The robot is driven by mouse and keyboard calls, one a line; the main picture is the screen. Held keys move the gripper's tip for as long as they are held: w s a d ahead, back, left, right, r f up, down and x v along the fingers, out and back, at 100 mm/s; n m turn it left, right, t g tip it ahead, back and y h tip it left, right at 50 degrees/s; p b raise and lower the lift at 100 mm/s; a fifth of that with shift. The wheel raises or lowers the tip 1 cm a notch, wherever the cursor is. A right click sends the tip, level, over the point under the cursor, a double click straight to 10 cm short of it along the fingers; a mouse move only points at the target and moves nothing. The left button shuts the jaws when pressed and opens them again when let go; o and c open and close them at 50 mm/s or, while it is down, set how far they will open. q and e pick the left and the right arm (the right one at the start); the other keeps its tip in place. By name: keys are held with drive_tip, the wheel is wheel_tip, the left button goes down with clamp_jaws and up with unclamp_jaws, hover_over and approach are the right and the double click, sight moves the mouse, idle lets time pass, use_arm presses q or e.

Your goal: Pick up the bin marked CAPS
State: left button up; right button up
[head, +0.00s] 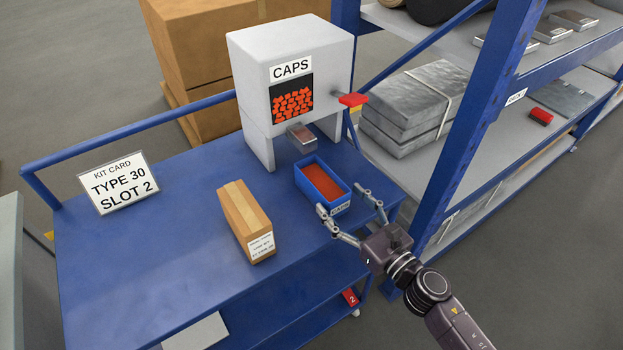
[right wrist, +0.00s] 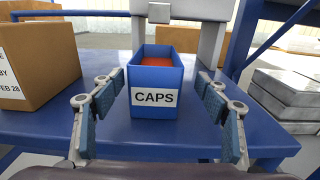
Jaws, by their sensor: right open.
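The bin marked CAPS (head: 311,178) is a small blue open box with an orange-red inside. It stands on the blue cart top below the spout of the white CAPS dispenser (head: 258,128). My right gripper (head: 341,203) is open at the bin's near end, with its fingers spread to either side. In the right wrist view the bin (right wrist: 157,80) stands centred beyond the fingers, its CAPS label facing me. The fingers appear apart from its walls. My left gripper is not in view.
A brown carton (head: 245,222) stands on the cart left of the bin. A kit card (head: 119,184) reads TYPE 30 SLOT 2. A blue-framed shelf (head: 483,115) with wrapped grey blocks (head: 414,106) rises close on the right.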

sight(322, 182)
drive_tip(key=shift+w+a, duration=0.1)
drive_tip(key=shift+w, duration=0.05)
drive_tip(key=shift+w+a+r, duration=0.15)
drive_tip(key=shift+w, duration=0.05)
drive_tip(key=shift+p+x, duration=0.6)
drive_tip(key=shift+x, duration=0.45)
drive_tip(key=p+x, duration=0.1)
drive_tip(key=x, duration=0.2)
drive_tip(key=shift+a+r, duration=0.15)
drive_tip(key=shift+a, duration=0.2)
drive_tip(key=shift+w+a, duration=0.4)
drive_tip(key=shift+w, duration=0.1)
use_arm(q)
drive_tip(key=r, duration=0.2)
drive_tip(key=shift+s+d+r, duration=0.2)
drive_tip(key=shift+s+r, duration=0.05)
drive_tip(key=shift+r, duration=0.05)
use_arm(e)
drive_tip(key=shift+c, duration=0.2)
drive_tip(key=c, duration=1.4)
